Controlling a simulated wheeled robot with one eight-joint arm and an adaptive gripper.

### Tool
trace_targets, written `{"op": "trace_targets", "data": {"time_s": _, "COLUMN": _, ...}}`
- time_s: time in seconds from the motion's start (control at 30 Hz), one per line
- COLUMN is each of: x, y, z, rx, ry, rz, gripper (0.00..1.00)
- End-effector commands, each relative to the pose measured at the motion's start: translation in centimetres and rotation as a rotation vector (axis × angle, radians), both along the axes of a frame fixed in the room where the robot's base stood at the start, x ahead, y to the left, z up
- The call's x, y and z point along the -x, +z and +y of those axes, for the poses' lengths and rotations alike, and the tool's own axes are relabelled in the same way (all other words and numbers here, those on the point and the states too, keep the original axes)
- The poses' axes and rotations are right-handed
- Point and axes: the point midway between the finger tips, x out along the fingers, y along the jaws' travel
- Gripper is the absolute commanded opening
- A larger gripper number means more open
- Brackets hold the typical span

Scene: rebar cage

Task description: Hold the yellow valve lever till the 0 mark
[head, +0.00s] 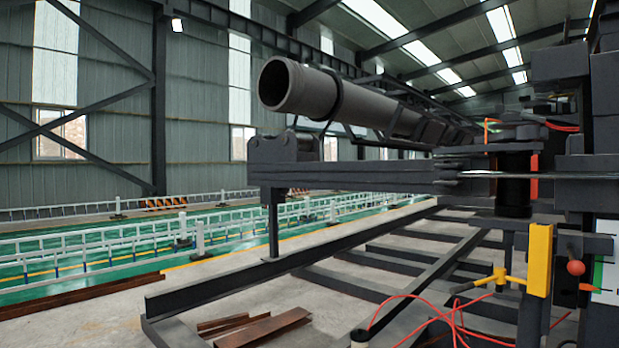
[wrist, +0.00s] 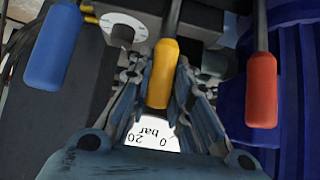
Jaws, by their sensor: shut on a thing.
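The yellow valve lever (wrist: 161,75) hangs between the fingers of my gripper (wrist: 160,70) in the wrist view. The fingers are shut on it from left and right, and its rounded lower end points down the picture. Below this end, partly covered by my gripper, is a white scale face (wrist: 150,136) with an upside-down "bar", "20" to the left and "0" to the right. I see no pointer on it, and its edges are hidden. My gripper cannot be made out in the head view.
A white round dial (wrist: 124,27) sits upper left. The head view shows a large pipe (head: 300,88), steel frames and red hoses (head: 455,315).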

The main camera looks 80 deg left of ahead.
Motion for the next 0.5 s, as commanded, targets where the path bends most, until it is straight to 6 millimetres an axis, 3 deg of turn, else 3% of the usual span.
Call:
{"op": "trace_targets", "data": {"time_s": 0.33, "x": 0.2, "y": 0.1, "z": 0.1, "rx": -0.011, "ry": 0.001, "rz": -0.012, "gripper": 0.00}}
{"op": "trace_targets", "data": {"time_s": 0.5, "x": 1.5, "y": 0.4, "z": -0.7, "rx": -0.077, "ry": 0.001, "rz": -0.106, "gripper": 0.00}}
